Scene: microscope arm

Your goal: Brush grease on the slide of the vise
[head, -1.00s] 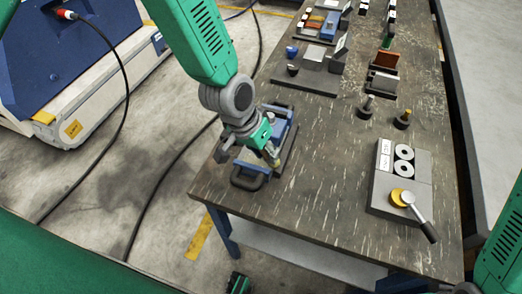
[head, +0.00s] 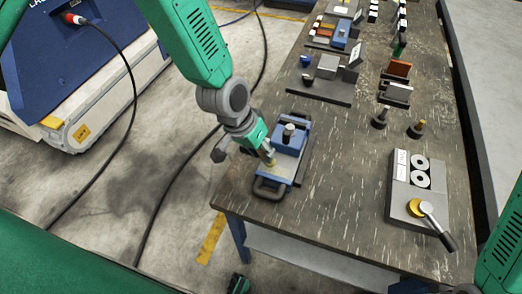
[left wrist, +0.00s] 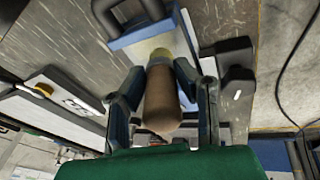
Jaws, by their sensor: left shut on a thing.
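The blue vise (head: 289,135) sits on a flat base near the left edge of the table, with a dark looped handle (head: 270,189) at its near end. My left gripper (head: 266,153) is at the vise's left side. It is shut on a brush, whose brown handle (left wrist: 162,100) lies between the fingers in the left wrist view. The brush's pale yellow bristles (left wrist: 160,56) point at the vise's blue body (left wrist: 143,34). I cannot tell whether the bristles touch the slide. My right gripper is out of view.
The worn dark table (head: 345,190) has free room right of the vise. A grey block with white rings (head: 411,190) and a lever stands at the right. Two small dark posts (head: 380,120) and a grey fixture (head: 325,75) stand farther back.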

